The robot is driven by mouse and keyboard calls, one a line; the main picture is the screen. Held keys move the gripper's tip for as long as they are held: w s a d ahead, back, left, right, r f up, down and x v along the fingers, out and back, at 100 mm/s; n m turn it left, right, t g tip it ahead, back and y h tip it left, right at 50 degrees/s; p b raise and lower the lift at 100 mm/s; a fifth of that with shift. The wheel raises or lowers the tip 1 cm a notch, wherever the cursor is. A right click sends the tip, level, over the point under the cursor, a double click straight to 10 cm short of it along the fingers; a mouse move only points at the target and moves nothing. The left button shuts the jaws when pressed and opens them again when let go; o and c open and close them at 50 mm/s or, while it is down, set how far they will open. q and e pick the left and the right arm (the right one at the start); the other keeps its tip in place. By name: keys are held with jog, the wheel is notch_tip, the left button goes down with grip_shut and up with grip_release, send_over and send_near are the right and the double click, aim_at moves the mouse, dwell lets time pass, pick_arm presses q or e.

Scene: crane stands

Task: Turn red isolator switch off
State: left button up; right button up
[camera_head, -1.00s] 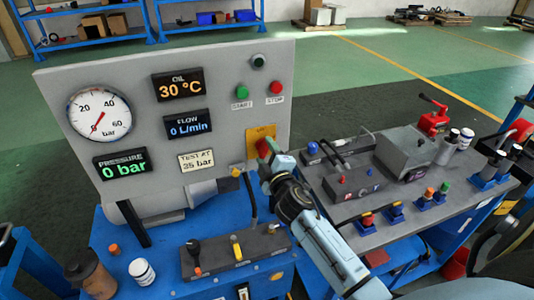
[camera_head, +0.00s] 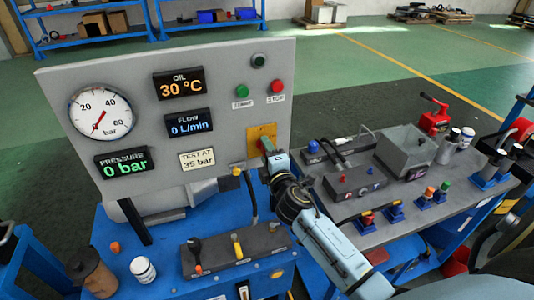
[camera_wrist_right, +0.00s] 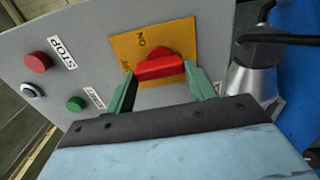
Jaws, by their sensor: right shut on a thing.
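The red isolator switch (camera_wrist_right: 158,68) sits on a yellow plate (camera_wrist_right: 128,47) on the grey panel. In the head view my right gripper (camera_head: 268,153) reaches the yellow plate (camera_head: 261,132) at the panel's lower right and hides most of the switch. My left gripper is not in view.
The panel (camera_head: 222,85) carries a gauge (camera_head: 101,112), displays, a green button (camera_head: 242,89) and a red button (camera_head: 277,87). A lever block (camera_head: 237,249) stands below. A grey bench (camera_head: 440,190) with a clear box and several fittings is at right.

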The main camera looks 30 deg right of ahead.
jog(key=o, duration=1)
jog(key=b+v, duration=0.1)
jog(key=v, duration=1.2)
jog(key=shift+s, duration=0.2)
jog(key=shift+f, duration=0.15)
